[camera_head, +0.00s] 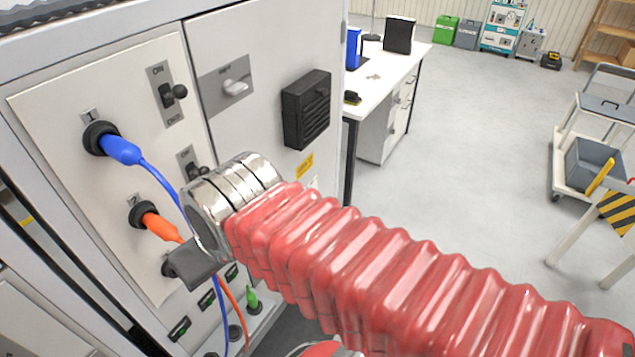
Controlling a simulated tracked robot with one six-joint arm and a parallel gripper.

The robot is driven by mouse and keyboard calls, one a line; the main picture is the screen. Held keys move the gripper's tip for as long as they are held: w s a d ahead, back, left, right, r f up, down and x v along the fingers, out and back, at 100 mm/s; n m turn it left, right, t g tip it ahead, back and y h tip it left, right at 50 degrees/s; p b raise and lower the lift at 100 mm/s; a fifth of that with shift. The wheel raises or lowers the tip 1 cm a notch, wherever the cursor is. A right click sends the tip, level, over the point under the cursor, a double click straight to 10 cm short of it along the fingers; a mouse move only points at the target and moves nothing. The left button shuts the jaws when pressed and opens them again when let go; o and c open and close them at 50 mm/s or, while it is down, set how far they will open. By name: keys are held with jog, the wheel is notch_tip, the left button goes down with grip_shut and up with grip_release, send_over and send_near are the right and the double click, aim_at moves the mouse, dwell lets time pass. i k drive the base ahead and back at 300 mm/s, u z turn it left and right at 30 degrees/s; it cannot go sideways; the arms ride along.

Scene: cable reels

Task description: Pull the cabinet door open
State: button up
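The grey cabinet door (262,50) is the panel right of the switch panel and looks flush with the cabinet front. It carries a small pale handle (235,88) on a grey plate and a black vent box (306,108). My arm in its red ribbed sleeve comes in from the lower right. My gripper (178,266) is below and left of the handle, apart from it in the picture, in front of the lower switch panel. One dark finger shows beyond the silver wrist; the wrist hides the rest, so I cannot tell its opening or whether it touches anything.
The switch panel (55,145) has a blue plug (122,150) and an orange plug (160,227) with cables hanging close to my gripper. A white workbench (385,68) stands beyond the cabinet. A cart (568,190) stands at right; the floor between is clear.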

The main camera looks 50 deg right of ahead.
aim_at(267, 46)
jog(key=z, duration=1.35)
jog(key=k, duration=0.5)
jog(key=u, duration=0.3)
jog(key=i, duration=0.7)
jog(key=u, duration=0.2)
